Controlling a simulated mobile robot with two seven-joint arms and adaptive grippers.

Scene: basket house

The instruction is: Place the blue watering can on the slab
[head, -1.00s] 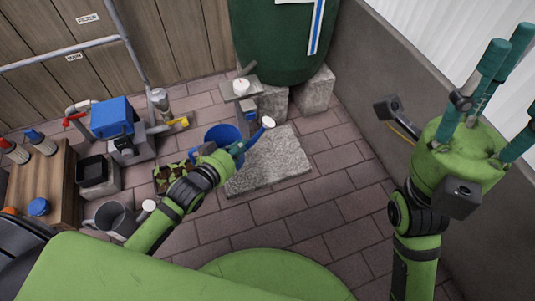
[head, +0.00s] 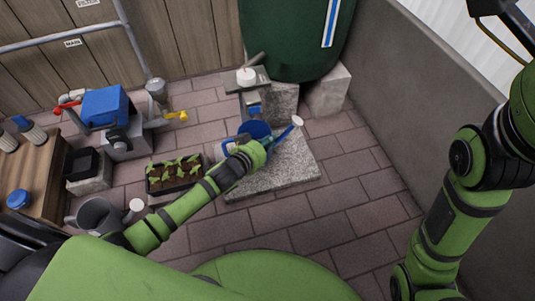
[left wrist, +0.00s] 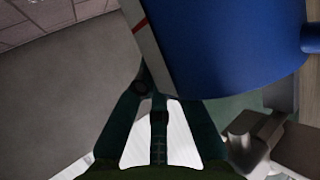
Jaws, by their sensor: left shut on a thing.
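The blue watering can (head: 257,130) with its pale spout head is at the back left part of the grey stone slab (head: 285,175). In the head view it overlaps the slab; I cannot tell whether its base touches it. My left gripper (head: 240,146) is shut on the can from its left side, and its fingers are partly hidden by my own arm. In the left wrist view the can (left wrist: 235,45) fills the upper right, close to the gripper fingers (left wrist: 158,100). My right arm is at the right edge, with its gripper out of view.
A tray of seedlings (head: 174,174) lies left of the slab. A grey watering can (head: 97,216) stands further left. The green barrel (head: 290,35) rests on stone blocks (head: 328,90) behind the slab, with a tap stand (head: 247,80) beside it. Paving in front is clear.

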